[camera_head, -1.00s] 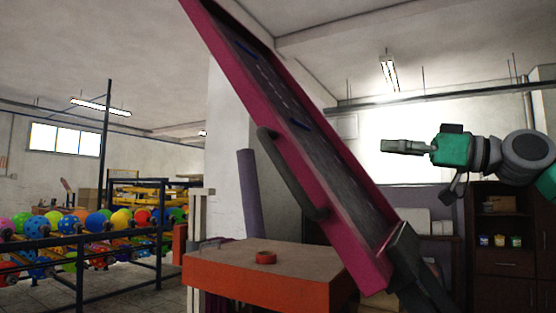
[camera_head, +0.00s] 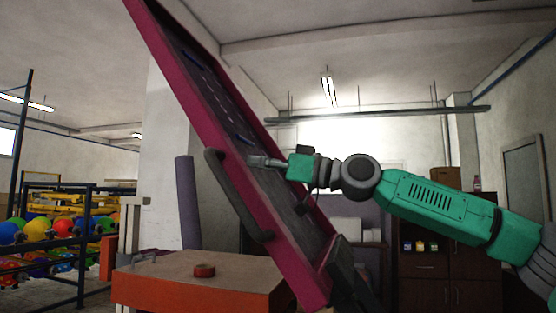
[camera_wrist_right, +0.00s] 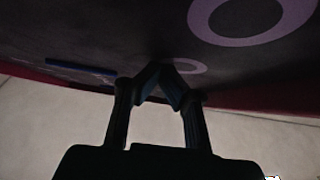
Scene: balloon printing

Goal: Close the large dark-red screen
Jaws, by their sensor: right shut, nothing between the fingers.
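The large dark-red screen (camera_head: 188,104) stands tilted up, leaning to the upper left, hinged at its lower right end beside the orange-sided table (camera_head: 190,297). A dark curved handle (camera_head: 238,198) runs along its near edge. My right gripper (camera_head: 254,160) is shut and empty, with its fingertips in front of the screen's dark inner face, near the handle's upper end. In the right wrist view the shut fingertips (camera_wrist_right: 164,68) overlap the screen's dark surface (camera_wrist_right: 120,32); I cannot tell whether they touch. My left gripper is not in view.
A rack of colourful balloons (camera_head: 45,232) stands at the left. A purple post (camera_head: 187,202) rises behind the table, and a dark cabinet (camera_head: 450,265) stands at the right.

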